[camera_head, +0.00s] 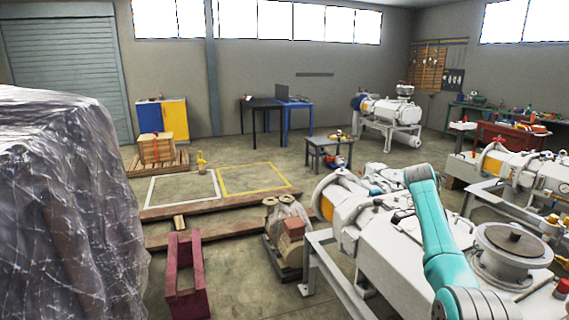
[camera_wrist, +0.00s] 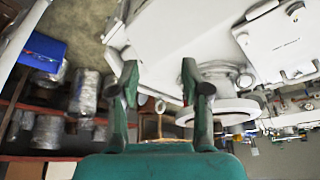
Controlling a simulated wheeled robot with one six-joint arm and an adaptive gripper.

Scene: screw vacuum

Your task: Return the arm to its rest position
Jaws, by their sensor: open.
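My arm, teal with grey joints, rises at the lower right of the head view, in front of the white screw vacuum machine (camera_head: 375,222). My gripper is not visible in the head view. In the wrist view my gripper (camera_wrist: 158,85) shows two dark green fingers set wide apart, with nothing held between them. White machine housing (camera_wrist: 170,38) and a round white flange (camera_wrist: 218,111) lie beyond the fingers. I cannot tell how far the fingertips are from the machine.
A plastic-wrapped bulk (camera_head: 65,200) fills the left of the head view. Another machine (camera_head: 510,168) is at right.

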